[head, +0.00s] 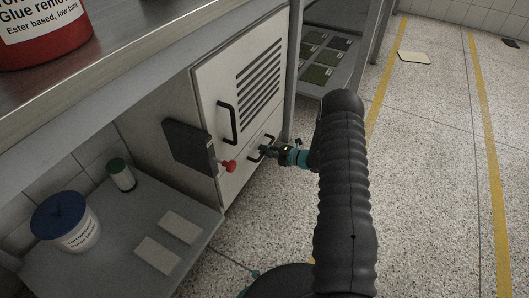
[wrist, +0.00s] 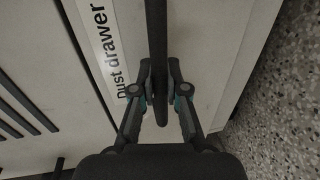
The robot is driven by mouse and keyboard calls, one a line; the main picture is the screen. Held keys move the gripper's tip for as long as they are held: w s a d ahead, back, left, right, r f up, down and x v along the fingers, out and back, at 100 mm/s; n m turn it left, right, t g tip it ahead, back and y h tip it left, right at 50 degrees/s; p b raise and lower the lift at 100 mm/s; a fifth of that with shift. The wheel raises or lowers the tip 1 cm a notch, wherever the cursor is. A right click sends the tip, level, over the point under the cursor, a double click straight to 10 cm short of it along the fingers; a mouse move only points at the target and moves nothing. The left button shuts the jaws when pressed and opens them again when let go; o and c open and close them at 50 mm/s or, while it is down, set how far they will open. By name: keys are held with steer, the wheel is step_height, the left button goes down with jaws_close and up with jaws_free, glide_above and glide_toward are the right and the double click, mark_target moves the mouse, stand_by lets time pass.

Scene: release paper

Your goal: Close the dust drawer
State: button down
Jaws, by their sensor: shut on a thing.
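The dust drawer (head: 240,178) is the pale lower front of the cabinet in the head view. Its label reads "Dust drawer" (wrist: 115,62) in the wrist view. Its black bar handle (wrist: 157,40) runs down the middle of the wrist view. My gripper (wrist: 161,88) has its two fingers on either side of this handle and is shut on it. In the head view my gripper (head: 270,150) is at the handle, partly hiding it. I cannot tell from these views how far the drawer stands out.
The cabinet door (head: 240,80) above has a slotted vent and its own black handle (head: 227,123). A red knob (head: 229,166) and dark box (head: 187,146) are on the left side. A shelf (head: 110,220) holds a blue-lidded tub (head: 67,222). Speckled floor lies open on the right.

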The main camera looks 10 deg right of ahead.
steer(key=c, duration=1.2)
jaws_free()
steer(key=shift+w+a, duration=0.15)
steer(key=shift+a, duration=0.1)
steer(key=shift+d, duration=0.2)
steer(key=shift+s+d, duration=0.2)
steer(key=v, duration=1.1)
steer(key=shift+s+d+r, duration=0.1)
steer(key=shift+s, duration=0.15)
